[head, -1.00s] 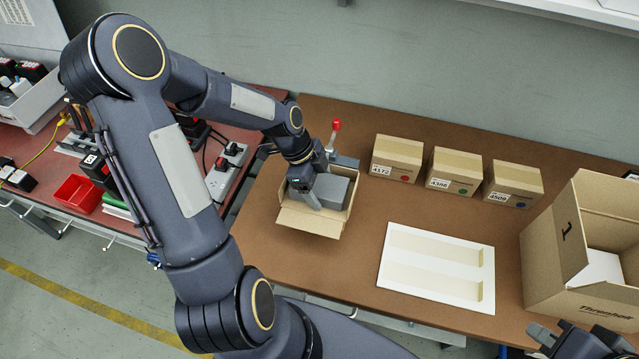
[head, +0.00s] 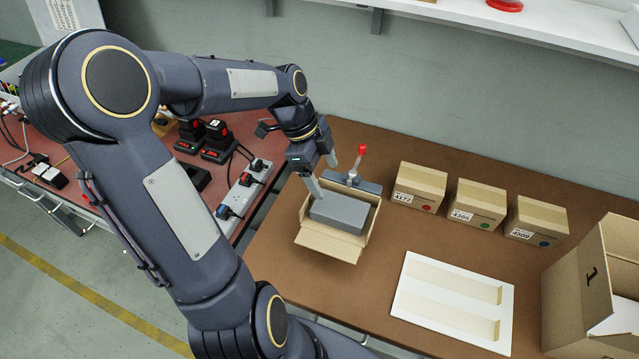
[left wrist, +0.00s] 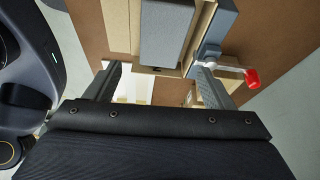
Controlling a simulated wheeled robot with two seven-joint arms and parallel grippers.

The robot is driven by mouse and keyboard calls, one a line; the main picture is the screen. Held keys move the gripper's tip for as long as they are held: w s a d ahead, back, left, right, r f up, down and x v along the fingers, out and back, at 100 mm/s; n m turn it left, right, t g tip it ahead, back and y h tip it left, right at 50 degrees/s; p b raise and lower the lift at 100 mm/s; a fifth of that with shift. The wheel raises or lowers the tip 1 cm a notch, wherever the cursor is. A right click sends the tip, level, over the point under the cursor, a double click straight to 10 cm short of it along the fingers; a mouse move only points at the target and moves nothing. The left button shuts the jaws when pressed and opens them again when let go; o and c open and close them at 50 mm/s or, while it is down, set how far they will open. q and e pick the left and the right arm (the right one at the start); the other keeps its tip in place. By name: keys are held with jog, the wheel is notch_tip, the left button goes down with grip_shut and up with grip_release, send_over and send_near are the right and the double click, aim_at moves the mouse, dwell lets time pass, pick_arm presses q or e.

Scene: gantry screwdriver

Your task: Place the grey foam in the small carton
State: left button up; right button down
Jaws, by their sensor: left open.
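The grey foam (head: 340,215) is a flat grey block lying inside the small open carton (head: 325,243) on the brown table. The foam also shows in the left wrist view (left wrist: 167,32), with the carton's cardboard (left wrist: 117,28) around it. My left gripper (head: 322,176) is open and empty, above the far left side of the carton, with its fingers apart from the foam. Its two fingers also show in the left wrist view (left wrist: 157,80). My right gripper is not in view now.
A grey clamp with a red-knobbed lever (head: 361,150) stands right behind the carton. Three closed, labelled boxes (head: 477,203) stand to the right. A white panel (head: 453,300) lies in front of them, beside a large open carton (head: 590,290). A power strip (head: 243,188) is on the left bench.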

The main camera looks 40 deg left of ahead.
pick_arm(q)
jog(key=s+d+r+n+t, duration=0.2)
jog(key=s+d+n, duration=0.2)
jog(key=s+n, duration=0.3)
jog(key=s+d+r+n+t, duration=0.2)
jog(key=s+d+r+n, duration=0.1)
jog(key=s+n, duration=0.5)
jog(key=shift+s+d+r+n, duration=0.15)
jog(key=shift+s+d+n, duration=0.1)
jog(key=shift+d+n, duration=0.5)
jog(key=shift+a+t, duration=0.1)
jog(key=shift+t, duration=0.2)
